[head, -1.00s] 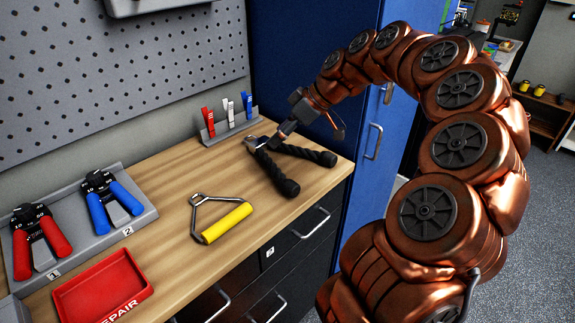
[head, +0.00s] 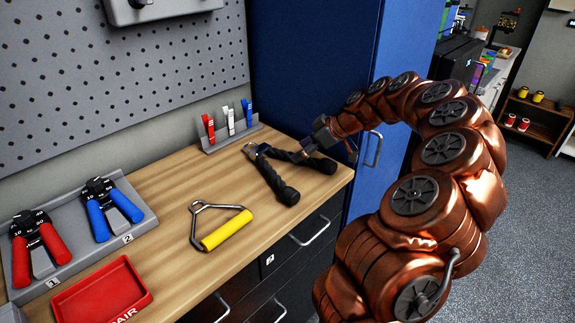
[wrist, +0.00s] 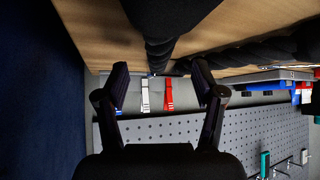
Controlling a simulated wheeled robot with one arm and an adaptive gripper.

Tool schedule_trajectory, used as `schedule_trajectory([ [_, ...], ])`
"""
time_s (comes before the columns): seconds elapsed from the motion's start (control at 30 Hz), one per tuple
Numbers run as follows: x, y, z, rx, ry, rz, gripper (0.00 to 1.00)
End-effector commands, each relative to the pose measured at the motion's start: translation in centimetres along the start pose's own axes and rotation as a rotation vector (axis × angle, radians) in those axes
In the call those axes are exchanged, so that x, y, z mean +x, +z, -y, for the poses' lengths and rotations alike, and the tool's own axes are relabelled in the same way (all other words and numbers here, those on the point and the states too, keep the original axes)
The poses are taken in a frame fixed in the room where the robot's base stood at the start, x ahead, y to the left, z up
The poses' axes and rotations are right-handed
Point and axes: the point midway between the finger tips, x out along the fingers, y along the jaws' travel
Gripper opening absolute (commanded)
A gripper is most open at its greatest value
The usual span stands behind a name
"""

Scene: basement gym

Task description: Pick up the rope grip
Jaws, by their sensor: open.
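The rope grip, two black twisted rope arms with thick dark ends joined at a metal clip, lies in a V on the wooden bench near its right end (head: 277,180). My gripper (head: 312,146) is just above the rope grip's right arm in the head view. In the wrist view my gripper (wrist: 160,68) has its two fingers apart. One black rope arm (wrist: 165,25) runs in from the top towards the gap between them. The other rope arm (wrist: 262,50) lies off to the right. I cannot tell whether the fingers touch the rope.
A yellow-handled metal grip (head: 226,229) lies at the bench's middle front. Red and blue hand grippers sit in a grey tray (head: 68,268) at left, with a red bin (head: 97,298) before it. A rack of clips (head: 230,137) stands behind. A blue cabinet (head: 310,75) is close by.

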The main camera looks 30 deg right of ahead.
Motion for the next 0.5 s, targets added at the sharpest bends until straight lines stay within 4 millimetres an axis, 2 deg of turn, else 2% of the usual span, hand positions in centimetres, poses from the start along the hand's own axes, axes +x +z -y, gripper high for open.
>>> schedule_trajectory([
  [0.2, 2.6, 0.0, 0.2, 0.0, -0.001, 0.0, 0.69],
  [0.47, 3.0, 0.0, 0.2, -0.001, 0.001, -0.001, 0.69],
  [0.5, 3.0, 0.0, 0.2, -0.001, 0.001, -0.001, 0.65],
])
